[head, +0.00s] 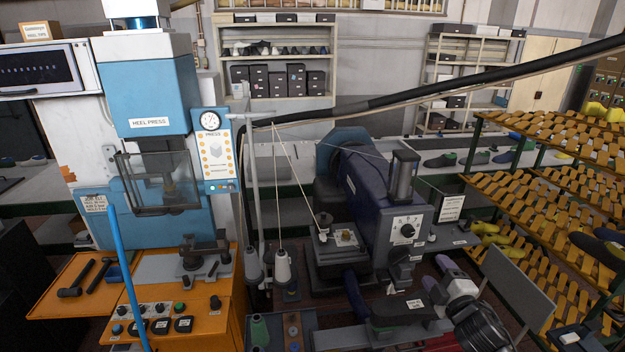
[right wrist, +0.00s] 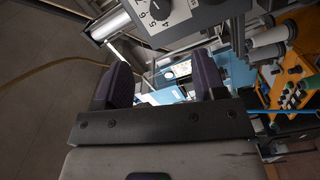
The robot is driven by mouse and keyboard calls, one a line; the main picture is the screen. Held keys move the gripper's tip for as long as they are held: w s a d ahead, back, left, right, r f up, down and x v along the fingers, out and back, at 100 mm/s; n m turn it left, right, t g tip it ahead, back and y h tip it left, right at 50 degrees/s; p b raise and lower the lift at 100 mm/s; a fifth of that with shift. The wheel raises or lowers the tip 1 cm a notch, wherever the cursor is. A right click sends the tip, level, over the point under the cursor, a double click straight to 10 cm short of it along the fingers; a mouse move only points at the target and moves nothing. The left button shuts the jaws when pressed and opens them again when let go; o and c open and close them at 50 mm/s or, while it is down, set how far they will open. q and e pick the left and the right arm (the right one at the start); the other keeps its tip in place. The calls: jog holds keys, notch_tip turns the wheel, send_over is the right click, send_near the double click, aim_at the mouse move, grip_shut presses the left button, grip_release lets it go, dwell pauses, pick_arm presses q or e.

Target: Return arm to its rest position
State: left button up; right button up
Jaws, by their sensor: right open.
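My right gripper (head: 440,277) is at the lower right in the head view, in front of and to the right of the dark blue machine (head: 370,185). In the right wrist view its two dark purple fingers (right wrist: 161,84) stand well apart with nothing held between them. Past the fingers, that view shows a grey panel with a numbered dial (right wrist: 161,12) close by at the top. My left gripper is not in view.
The blue heel press (head: 150,95) and its orange control bench (head: 190,310) stand at the left. A slatted rack (head: 560,190) with shoe lasts is at the right, beside a grey panel (head: 518,288). A dark padded piece (head: 400,308) lies below the gripper.

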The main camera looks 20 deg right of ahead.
jog(key=s+a+f+m+g+y+p, duration=0.1)
jog(key=s+a+f+m+g+p, duration=0.1)
jog(key=s+a, duration=0.5)
jog(key=s+a+f+m+g+y+p, duration=0.1)
jog(key=s+a+f+m+g, duration=0.4)
jog(key=s, duration=1.3)
jog(key=s+a+f+m+g+p, duration=0.3)
jog(key=s+a+f+g, duration=0.4)
jog(key=s, duration=0.5)
jog(key=shift+s+a+f+m+y+p, duration=0.4)
jog(key=shift+a+f+m, duration=0.2)
jog(key=shift+a+f, duration=0.8)
jog(key=shift+a+r, duration=0.2)
